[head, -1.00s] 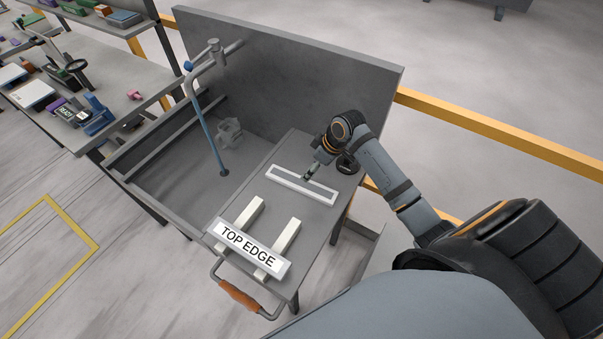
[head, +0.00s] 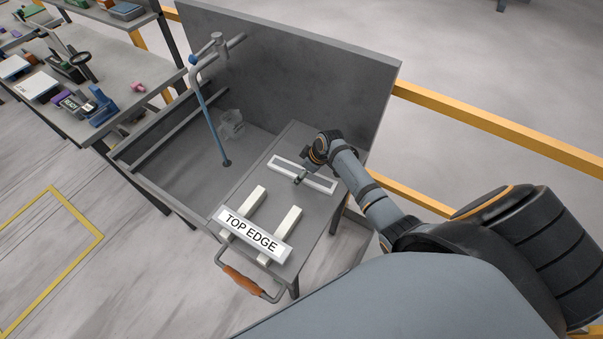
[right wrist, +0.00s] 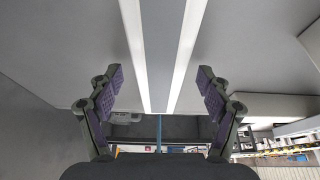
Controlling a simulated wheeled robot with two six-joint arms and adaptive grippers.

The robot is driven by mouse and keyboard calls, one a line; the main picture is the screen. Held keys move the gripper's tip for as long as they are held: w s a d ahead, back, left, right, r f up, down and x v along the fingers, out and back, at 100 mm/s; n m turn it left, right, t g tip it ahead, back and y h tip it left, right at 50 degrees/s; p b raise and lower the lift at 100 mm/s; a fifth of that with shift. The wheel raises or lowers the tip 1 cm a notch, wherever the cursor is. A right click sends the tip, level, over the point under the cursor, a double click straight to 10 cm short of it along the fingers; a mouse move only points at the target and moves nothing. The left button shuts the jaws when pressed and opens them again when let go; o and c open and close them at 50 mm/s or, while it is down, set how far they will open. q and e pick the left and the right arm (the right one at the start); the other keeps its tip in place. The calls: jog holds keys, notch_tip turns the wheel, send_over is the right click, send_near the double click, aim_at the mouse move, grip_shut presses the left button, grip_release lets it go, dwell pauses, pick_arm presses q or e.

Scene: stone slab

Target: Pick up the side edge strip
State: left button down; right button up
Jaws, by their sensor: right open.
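The side edge strip, a long bar with white long edges and a grey middle, lies on the grey slab-side table top in the head view (head: 322,186). In the right wrist view the strip (right wrist: 163,50) runs from the top edge down between my fingers. My right gripper (head: 299,178) is over the strip near its middle, partly hidden by its own wrist. Its fingers (right wrist: 160,85) are open, one on each side of the strip with clear gaps. I cannot tell the exact height above the strip. My left gripper is not in view.
A strip marked TOP EDGE (head: 251,232) lies across two pale blocks (head: 288,220) nearer the front. A cart handle (head: 243,280) juts out at the front. A large grey panel (head: 300,80) stands behind, and a blue rod (head: 211,125) rises at the left.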

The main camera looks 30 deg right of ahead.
jog(key=shift+s, duration=0.1)
jog(key=c, duration=1.6)
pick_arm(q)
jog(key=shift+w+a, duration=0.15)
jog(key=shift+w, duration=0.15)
pick_arm(e)
jog(key=shift+r, duration=0.1)
